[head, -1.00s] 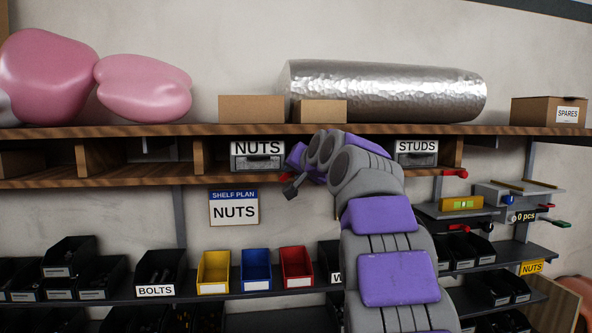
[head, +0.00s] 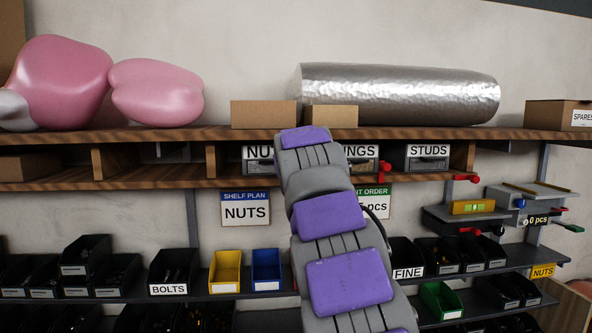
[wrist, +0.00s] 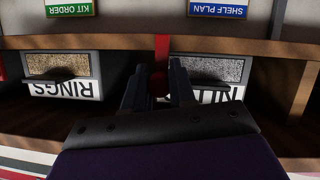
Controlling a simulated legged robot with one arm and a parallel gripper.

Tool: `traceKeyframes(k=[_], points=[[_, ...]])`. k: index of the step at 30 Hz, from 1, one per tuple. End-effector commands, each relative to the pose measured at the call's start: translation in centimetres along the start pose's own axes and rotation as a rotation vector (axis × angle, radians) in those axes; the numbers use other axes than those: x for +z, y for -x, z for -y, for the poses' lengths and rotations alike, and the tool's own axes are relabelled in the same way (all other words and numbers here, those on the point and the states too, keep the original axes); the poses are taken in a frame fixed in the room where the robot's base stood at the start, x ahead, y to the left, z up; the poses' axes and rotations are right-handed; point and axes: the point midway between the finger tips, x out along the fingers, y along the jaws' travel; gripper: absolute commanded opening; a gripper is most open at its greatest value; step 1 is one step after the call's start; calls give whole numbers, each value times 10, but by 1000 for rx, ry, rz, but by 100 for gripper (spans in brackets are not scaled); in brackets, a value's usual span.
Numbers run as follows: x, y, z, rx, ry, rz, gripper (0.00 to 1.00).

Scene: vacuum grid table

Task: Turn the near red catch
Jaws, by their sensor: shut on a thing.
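In the wrist view, which is upside down, a red catch (wrist: 161,48) stands at the shelf edge between the NUTS drawer (wrist: 210,92) and the RINGS drawer (wrist: 64,88). My gripper (wrist: 159,80) is shut on its red part, one dark finger on each side. In the head view my arm hides the gripper and this catch. The NUTS drawer (head: 257,160) and RINGS drawer (head: 366,165) show partly on either side of my arm. Another red catch (head: 385,170) shows right of the RINGS drawer, and one more (head: 467,178) shows right of the STUDS drawer (head: 427,158).
The wooden shelf (head: 130,184) runs across above rows of bins. Cardboard boxes (head: 264,114) and a silver roll (head: 410,95) lie on top. SHELF PLAN (head: 245,209) and order (head: 375,202) signs hang below. A side rack (head: 475,215) stands at right.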

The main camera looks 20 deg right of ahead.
Motion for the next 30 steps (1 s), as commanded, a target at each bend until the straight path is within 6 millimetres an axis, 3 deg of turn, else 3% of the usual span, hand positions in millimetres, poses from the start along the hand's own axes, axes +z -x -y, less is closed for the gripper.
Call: traceKeyframes(k=[21, 22, 30], points=[[-2, 1, 4, 30, 72, -3, 0], [-2, 1, 4, 30, 72, -3, 29], [-2, 3, 4, 30, 70, -3, 50]])
